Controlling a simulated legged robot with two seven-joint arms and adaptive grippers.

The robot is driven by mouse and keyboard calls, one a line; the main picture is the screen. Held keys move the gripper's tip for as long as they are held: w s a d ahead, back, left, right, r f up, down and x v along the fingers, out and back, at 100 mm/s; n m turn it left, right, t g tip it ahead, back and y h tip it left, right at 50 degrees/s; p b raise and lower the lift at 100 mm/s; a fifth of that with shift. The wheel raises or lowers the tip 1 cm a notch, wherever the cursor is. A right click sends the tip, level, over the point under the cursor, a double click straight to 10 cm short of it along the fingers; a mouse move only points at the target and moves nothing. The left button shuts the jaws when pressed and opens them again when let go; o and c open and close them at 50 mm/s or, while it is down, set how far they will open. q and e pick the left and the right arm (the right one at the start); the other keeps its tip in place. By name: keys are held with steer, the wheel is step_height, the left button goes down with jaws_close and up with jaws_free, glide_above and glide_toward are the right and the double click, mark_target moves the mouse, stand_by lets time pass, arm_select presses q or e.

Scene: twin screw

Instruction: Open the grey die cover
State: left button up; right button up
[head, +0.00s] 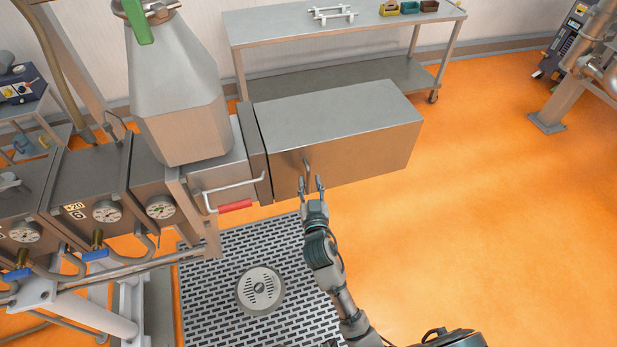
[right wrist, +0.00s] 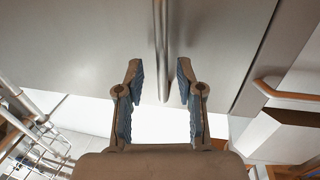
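The grey die cover (head: 345,145) is a long metal box at the end of the machine, and it looks closed against the machine's end. A thin upright handle (head: 307,165) stands on its front face. My right gripper (head: 312,184) is open and empty at the lower part of this handle. In the right wrist view the handle (right wrist: 161,50) runs down between the two open fingertips (right wrist: 159,82) against the cover's face (right wrist: 80,45); I cannot tell whether a finger touches it. My left gripper is not in view.
A lever with a red grip (head: 235,206) sticks out left of the cover. A grey hopper (head: 180,105) stands above the machine. A metal table (head: 340,30) is behind the cover. A perforated floor grate (head: 215,290) lies below. The orange floor (head: 500,200) to the right is clear.

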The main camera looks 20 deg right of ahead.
steer(key=shift+w+d, duration=0.25)
steer(key=shift+w, duration=0.8)
steer(key=shift+a, duration=0.35)
steer(key=shift+c, duration=0.2)
steer(key=shift+a, duration=0.1)
jaws_close()
steer(key=shift+d, duration=0.35)
steer(key=shift+d, duration=0.1)
